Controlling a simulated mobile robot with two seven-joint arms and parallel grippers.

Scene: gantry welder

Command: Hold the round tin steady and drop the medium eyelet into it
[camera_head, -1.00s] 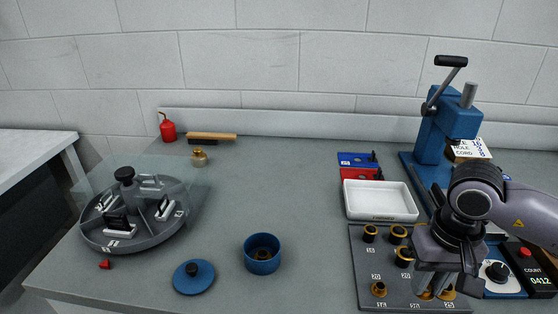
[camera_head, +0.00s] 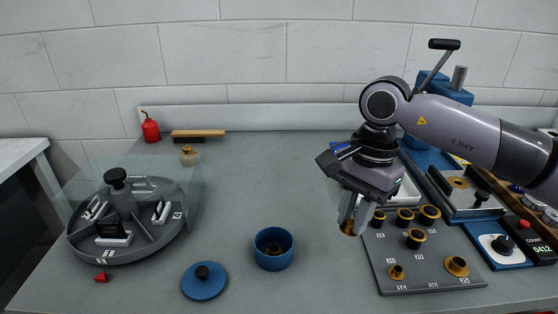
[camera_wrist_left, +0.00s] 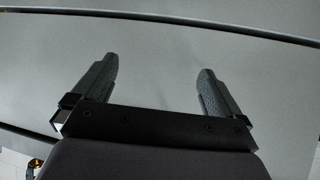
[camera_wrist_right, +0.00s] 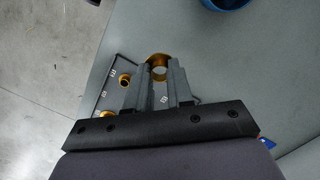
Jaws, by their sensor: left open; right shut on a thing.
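The round tin (camera_head: 273,260) is a blue open cup on the bench, upright, with something brass-coloured inside. Its rim also shows at the top of the right wrist view (camera_wrist_right: 228,3). My right gripper (camera_head: 350,222) is shut on a brass eyelet (camera_head: 346,230), taken to be the medium one, and holds it above the bench, right of the tin and apart from it. The eyelet shows as a ring at the fingertips in the right wrist view (camera_wrist_right: 157,61). My left gripper (camera_wrist_left: 152,82) is open and empty in its wrist view; the head view does not show it.
A grey eyelet rack (camera_head: 435,285) with several brass pieces lies right of the tin. A blue knobbed lid (camera_head: 204,287) lies left of it, near a grey round carousel (camera_head: 130,255). A blue press (camera_head: 432,85) stands at the back right. The bench behind the tin is clear.

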